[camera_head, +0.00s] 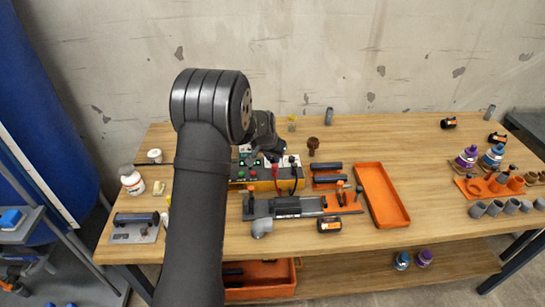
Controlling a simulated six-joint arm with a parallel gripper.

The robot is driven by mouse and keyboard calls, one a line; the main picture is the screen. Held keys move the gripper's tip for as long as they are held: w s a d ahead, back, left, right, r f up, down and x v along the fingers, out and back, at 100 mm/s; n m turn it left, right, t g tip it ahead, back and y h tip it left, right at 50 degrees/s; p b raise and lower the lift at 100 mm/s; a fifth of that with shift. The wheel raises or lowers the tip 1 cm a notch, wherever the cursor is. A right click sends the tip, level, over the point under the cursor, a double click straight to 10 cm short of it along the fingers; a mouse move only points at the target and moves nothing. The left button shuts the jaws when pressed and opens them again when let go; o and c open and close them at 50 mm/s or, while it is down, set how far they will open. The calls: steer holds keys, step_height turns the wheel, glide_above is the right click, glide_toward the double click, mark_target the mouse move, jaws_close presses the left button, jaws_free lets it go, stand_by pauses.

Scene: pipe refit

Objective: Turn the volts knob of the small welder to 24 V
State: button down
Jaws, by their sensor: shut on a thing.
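The small welder (265,185) is a yellow and black box on the wooden bench, with a light panel on top and several coloured knobs or buttons. Red and black leads hang at its front right. My gripper (270,157) reaches down onto the welder's top panel from above. It is shut on the volts knob, which the jaws and wrist hide. The knob's pointer and the scale marks cannot be read from here. A small green light or display (249,162) shows on the panel left of my gripper.
My arm covers the bench left of the welder. A grey fixture (290,208) lies in front of the welder. An empty orange tray (404,216) stands to the right. Pipe pieces and purple and blue cans (467,157) are at far right.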

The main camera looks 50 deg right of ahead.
steer(key=m, duration=0.2)
steer(key=m+g, duration=0.1)
steer(key=m, duration=0.1)
steer(key=shift+w+g, duration=0.2)
steer(key=shift+g, duration=0.1)
steer(key=shift+w+m+g, duration=0.1)
steer(key=shift+m+g, duration=0.7)
steer(key=shift+m, duration=1.4)
steer(key=c, duration=1.2)
jaws_free()
steer(key=shift+c, duration=0.2)
